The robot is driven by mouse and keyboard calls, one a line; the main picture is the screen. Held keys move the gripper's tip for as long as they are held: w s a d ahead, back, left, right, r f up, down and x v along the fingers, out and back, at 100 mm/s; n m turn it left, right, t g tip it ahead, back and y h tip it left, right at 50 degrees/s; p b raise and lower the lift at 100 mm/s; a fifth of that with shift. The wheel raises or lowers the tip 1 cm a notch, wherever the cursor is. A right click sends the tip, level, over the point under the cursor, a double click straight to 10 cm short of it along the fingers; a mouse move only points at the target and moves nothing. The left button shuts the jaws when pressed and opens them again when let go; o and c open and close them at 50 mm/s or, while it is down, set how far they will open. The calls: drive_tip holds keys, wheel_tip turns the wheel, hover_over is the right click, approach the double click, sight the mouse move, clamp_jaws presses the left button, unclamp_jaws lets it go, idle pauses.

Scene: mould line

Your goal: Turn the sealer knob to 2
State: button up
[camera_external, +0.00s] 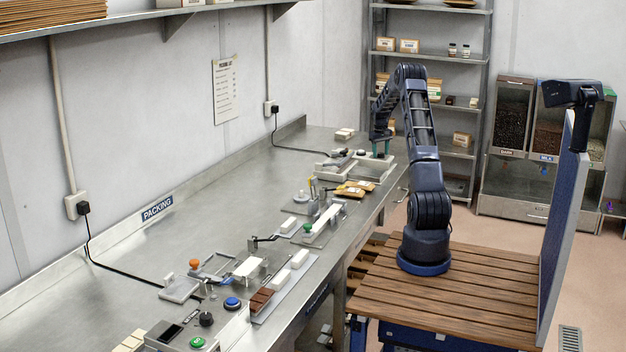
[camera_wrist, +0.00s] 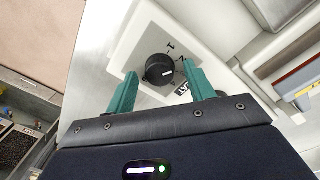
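The sealer knob (camera_wrist: 160,70) is round and black with a short white pointer line, on a pale plate (camera_wrist: 150,40) of the sealer in the wrist view. The pointer faces right and slightly upward in the picture. White-plate marks stand above and right of the knob; one is partly covered by a finger and I cannot read it surely. My gripper (camera_wrist: 159,78) is open, with a green fingertip on each side of the knob. Whether they touch it, I cannot tell. In the external view my gripper (camera_external: 381,152) points down over the sealer (camera_external: 374,170) at the bench's far end.
Pouches (camera_external: 355,188) lie on the steel bench (camera_external: 215,215) just in front of the sealer. A white bar-shaped fixture (camera_external: 325,220) and other tools stand nearer. A shelf rack (camera_external: 430,55) stands behind. Bare bench lies left of the sealer.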

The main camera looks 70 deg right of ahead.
drive_tip(key=shift+r, duration=0.1)
wheel_tip(320, 180, up, 11)
drive_tip(key=shift+w+a+f, duration=0.2)
drive_tip(key=shift+a, duration=0.05)
idle(0.3)
idle(0.4)
